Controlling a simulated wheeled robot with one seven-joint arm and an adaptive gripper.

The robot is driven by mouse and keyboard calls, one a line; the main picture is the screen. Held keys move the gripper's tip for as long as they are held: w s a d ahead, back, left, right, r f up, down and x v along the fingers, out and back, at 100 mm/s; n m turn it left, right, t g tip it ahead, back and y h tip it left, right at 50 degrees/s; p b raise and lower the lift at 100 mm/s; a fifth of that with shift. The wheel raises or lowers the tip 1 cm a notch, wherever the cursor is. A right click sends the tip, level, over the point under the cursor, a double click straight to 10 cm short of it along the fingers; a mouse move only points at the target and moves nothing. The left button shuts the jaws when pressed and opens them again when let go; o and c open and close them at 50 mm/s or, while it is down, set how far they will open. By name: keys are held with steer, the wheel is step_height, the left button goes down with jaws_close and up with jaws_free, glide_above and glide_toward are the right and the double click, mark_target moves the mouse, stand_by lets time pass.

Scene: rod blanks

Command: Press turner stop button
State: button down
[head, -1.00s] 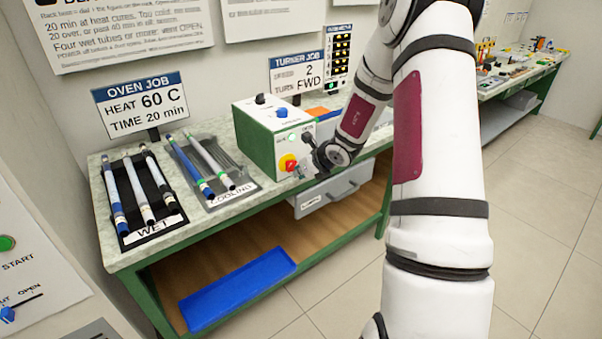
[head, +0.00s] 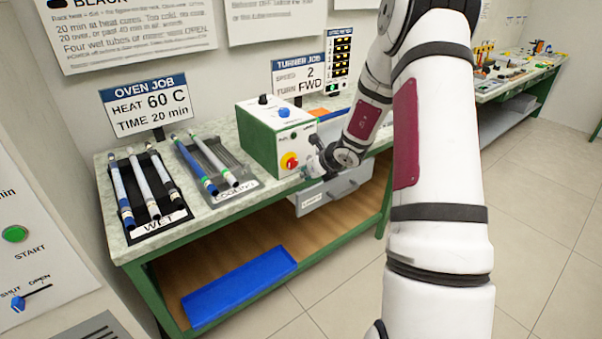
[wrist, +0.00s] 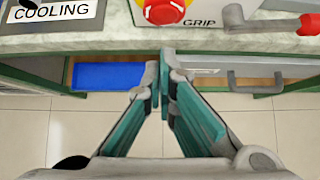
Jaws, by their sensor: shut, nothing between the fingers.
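The turner (head: 262,140) is a green and white box on the bench. Its red stop button (head: 290,160) sits on a yellow plate low on the white front. The button also shows in the wrist view (wrist: 163,9), cut by the top edge. My gripper (wrist: 163,72) is shut and empty, its fingertips below the button in that picture and apart from it. In the head view my gripper (head: 312,171) is just right of the button, small and partly hidden by my wrist. A small lamp (head: 294,135) on the turner's front looks dark.
The wet rack (head: 150,215) and the cooling rack (head: 235,190) hold rods left of the turner. A grey drawer (head: 335,192) with a handle hangs under the bench top. A blue tray (head: 240,286) lies on the lower shelf. A grip lever (wrist: 265,25) is right of the button.

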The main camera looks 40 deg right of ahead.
steer(key=p+v, duration=0.1)
steer(key=v, duration=0.9)
steer(key=shift+s, duration=0.1)
steer(key=s+a+r+n+y+p, duration=0.1)
steer(key=a+r+n+y, duration=0.2)
steer(key=a+r+n, duration=0.95)
steer(key=s+a+r+n+g+y, duration=0.15)
steer(key=s+a+r+n, duration=0.25)
steer(key=s+a+n, duration=0.6)
steer(key=s+a+r+n+g+h+p, duration=0.1)
steer(key=s+a+r+n+g+h, duration=0.15)
steer(key=s+a+n, duration=0.4)
steer(key=s+d+r+n+h, duration=0.1)
steer(key=s+n, duration=0.5)
steer(key=s, duration=0.7)
steer(key=shift+d+r+n+g+h+p, duration=0.3)
steer(key=shift+d+h, duration=0.4)
steer(key=shift+d, duration=0.55)
